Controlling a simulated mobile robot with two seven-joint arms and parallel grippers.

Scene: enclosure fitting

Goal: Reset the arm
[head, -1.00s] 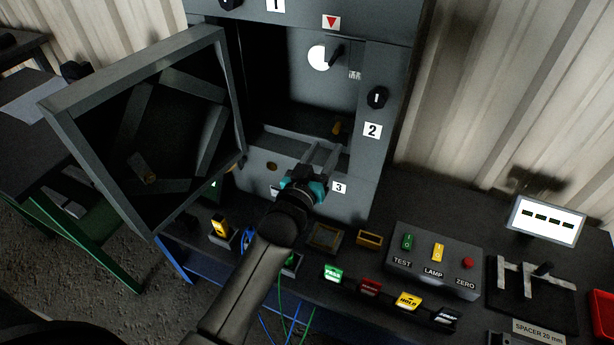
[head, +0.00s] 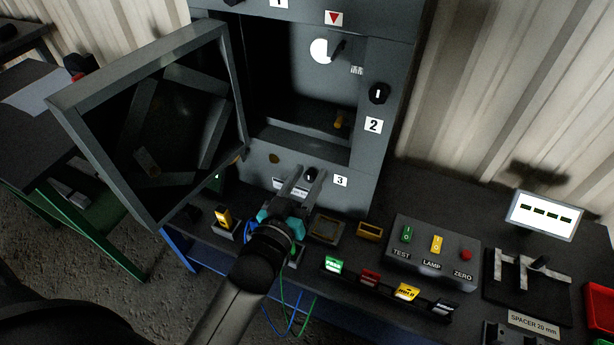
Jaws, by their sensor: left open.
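My left gripper (head: 299,183) is in front of the lower panel of the grey enclosure (head: 362,186), beside label 3. Its two fingers are apart, with a dark round knob (head: 311,174) showing near the tips. I cannot tell whether the fingers touch it. My left arm comes up from the bottom of the head view and hides part of the bench front. My right gripper is not in view.
The enclosure's framed door (head: 75,127) hangs open at the left. A control box (head: 432,259) with TEST, LAMP and ZERO, coloured tags (head: 407,291), a small display (head: 545,216) and a slotted plate (head: 522,281) occupy the bench at the right.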

